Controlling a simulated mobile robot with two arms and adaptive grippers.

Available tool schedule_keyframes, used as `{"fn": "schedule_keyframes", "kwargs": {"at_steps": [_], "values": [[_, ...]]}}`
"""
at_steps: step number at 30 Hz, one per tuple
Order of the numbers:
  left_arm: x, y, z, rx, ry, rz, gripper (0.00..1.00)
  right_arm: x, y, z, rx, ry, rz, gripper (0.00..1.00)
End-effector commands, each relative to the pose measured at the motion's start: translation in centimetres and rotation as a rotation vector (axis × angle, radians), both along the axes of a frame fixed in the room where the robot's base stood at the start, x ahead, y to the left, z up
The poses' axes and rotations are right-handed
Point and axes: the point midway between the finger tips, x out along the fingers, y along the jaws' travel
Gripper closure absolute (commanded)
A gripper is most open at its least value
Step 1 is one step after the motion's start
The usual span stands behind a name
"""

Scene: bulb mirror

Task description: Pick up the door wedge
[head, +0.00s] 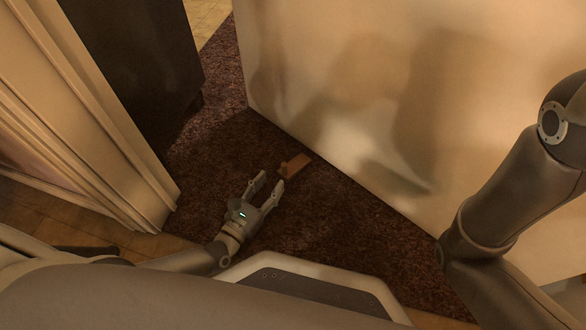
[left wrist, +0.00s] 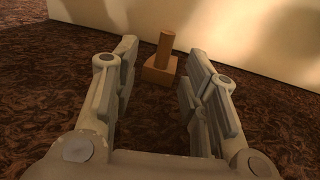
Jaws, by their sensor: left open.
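The door wedge (head: 294,166) is a small orange-brown block on the dark carpet, close to the foot of the pale door panel. In the left wrist view the door wedge (left wrist: 160,66) shows as a block with a raised narrower part, ahead of and between my finger tips. My left gripper (head: 270,181) is open and empty, low over the carpet just short of the wedge; its spread fingers also show in the left wrist view (left wrist: 163,62). My right arm shows at the right of the head view, but its gripper is not in view.
The large pale door panel (head: 350,80) stands right behind the wedge. A door frame (head: 90,110) is at the left, with a dark cabinet-like block (head: 145,60) behind it. Brown carpet (head: 215,150) is clear left of the wedge.

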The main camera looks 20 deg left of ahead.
Motion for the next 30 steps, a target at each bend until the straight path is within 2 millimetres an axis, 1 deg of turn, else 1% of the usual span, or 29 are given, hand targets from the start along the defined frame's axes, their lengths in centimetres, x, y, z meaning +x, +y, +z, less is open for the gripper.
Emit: {"fn": "schedule_keyframes", "kwargs": {"at_steps": [1,3,8,13,18,21,26,27,30], "values": [[0.8,-0.3,-0.2,-0.002,-0.004,0.001,0.59,0.0,0.0,-0.6,0.0,0.0,0.0,0.6],[1.5,-0.5,-0.1,-0.001,-0.003,0.001,0.59,0.0,0.0,-0.9,0.0,0.0,0.0,0.6],[2.5,-0.9,-0.1,-0.002,-0.002,0.0,0.59,0.0,0.0,-1.4,0.0,0.0,0.0,0.6],[4.7,-2.0,0.0,-0.005,-0.003,0.002,0.59,0.0,0.0,-3.1,0.0,0.0,0.0,0.6],[6.6,-2.6,0.3,-0.001,-0.002,0.0,0.59,0.0,0.0,-4.0,0.0,0.0,0.0,0.6],[6.9,-2.6,0.4,0.001,0.0,0.0,0.59,0.0,0.0,-4.0,0.0,0.0,0.0,0.6],[6.9,-2.6,0.5,0.001,0.0,0.0,0.59,0.0,0.0,-3.9,0.0,0.0,0.0,0.6],[6.9,-2.6,0.5,0.001,0.0,0.0,0.61,0.0,0.0,-3.9,0.0,0.0,0.0,0.6],[6.9,-2.6,0.5,0.001,0.0,0.0,0.73,0.0,0.0,-3.9,0.0,0.0,0.0,0.6]]}}
